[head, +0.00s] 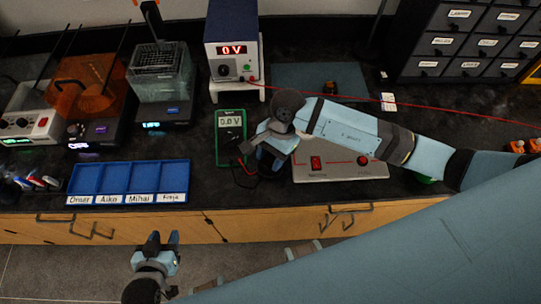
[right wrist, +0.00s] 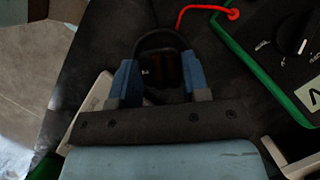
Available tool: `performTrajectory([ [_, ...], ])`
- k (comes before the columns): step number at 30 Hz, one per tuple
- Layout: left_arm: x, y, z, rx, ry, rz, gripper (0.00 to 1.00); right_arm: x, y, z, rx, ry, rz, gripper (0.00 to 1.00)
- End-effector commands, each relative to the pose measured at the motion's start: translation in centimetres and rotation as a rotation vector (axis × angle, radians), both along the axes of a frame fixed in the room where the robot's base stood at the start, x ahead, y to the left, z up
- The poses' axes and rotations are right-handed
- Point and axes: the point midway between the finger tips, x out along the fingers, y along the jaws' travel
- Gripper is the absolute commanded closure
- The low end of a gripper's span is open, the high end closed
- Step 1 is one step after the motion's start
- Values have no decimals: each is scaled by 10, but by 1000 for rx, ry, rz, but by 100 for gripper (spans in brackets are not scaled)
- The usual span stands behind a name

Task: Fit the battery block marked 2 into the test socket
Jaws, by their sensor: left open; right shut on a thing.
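My right gripper (head: 262,155) is over the bench between the green multimeter (head: 230,135) and a pale box with a red switch (head: 345,170). In the right wrist view its blue fingers (right wrist: 158,80) are shut on a dark block (right wrist: 162,68) with a small pale mark; I cannot read a number. A black loop, probably a cable, curves around the block. The arm hides the block in the head view. I cannot make out the test socket for certain. My left gripper (head: 165,247) is open and empty, in front of the bench over the floor.
A blue tray (head: 128,163) with named compartments lies on the left. A power supply (head: 233,45) reading 0 V stands behind the multimeter. A dark mat (head: 290,78) holds a small orange and black thing. A red cable runs right.

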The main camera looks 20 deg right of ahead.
Motion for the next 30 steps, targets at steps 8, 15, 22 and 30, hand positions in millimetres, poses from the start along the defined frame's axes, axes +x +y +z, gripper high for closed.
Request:
performTrajectory([
  [8,0,0,-5,1,2,0,57,0,0,-4,0,0,0,82],
  [15,0,0,-10,1,2,0,57,0,0,-9,0,0,0,82],
  [22,0,0,-12,1,2,0,57,0,0,-12,-1,1,0,48],
  [30,0,0,-11,1,2,0,57,0,0,-11,-1,1,0,47],
])
